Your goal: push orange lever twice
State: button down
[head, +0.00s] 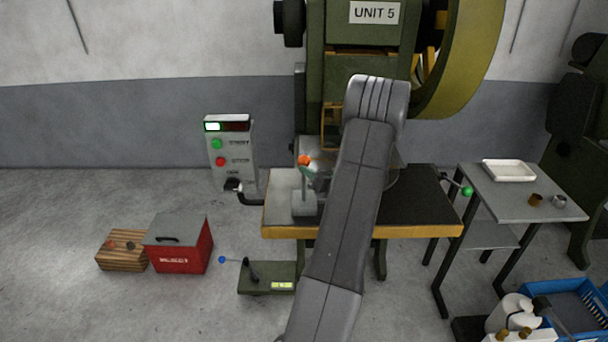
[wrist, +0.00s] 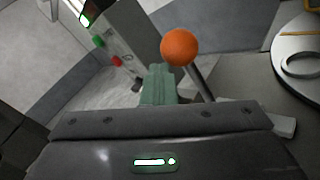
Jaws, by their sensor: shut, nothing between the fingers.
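The orange lever is a round orange knob (head: 304,160) on a thin grey rod, rising from a grey block on the left part of the press table. In the wrist view the orange knob (wrist: 180,46) stands just beyond and slightly right of my fingertips, with its rod slanting down to the right. My gripper (wrist: 158,72) has pale green fingers, shut together and empty. In the head view my gripper (head: 311,172) is close beside the knob, partly hidden by my arm. I cannot tell whether the fingers touch the lever.
A control box (head: 230,153) with green and red buttons stands left of the press table (head: 420,205). The green press (head: 360,40) marked UNIT 5 rises behind. A red box (head: 180,248) is on the floor at left; a side table (head: 515,196) holds a white tray (head: 508,171).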

jog(key=shift+w+r, duration=0.2)
jog(key=shift+w, duration=0.5)
jog(key=shift+w+r, duration=0.15)
jog(key=shift+w, duration=0.55)
dwell(1.0)
dwell(0.4)
jog(key=s+f+b, duration=0.1)
jog(key=s+b, duration=0.1)
jog(key=s, duration=0.5)
jog(key=shift+s+f, duration=0.3)
jog(key=shift+f, duration=0.05)
dwell(0.5)
jog(key=shift+s, duration=0.1)
jog(key=s, duration=0.2)
jog(key=s+f+b, duration=0.1)
jog(key=s, duration=0.1)
jog(key=shift+s, duration=0.35)
dwell(0.6)
jog(key=shift+w+r+p, duration=0.25)
jog(key=shift+w+p, duration=0.05)
jog(key=shift+w, duration=0.95)
jog(key=shift+w+r+p, duration=0.25)
jog(key=shift+w, duration=1)
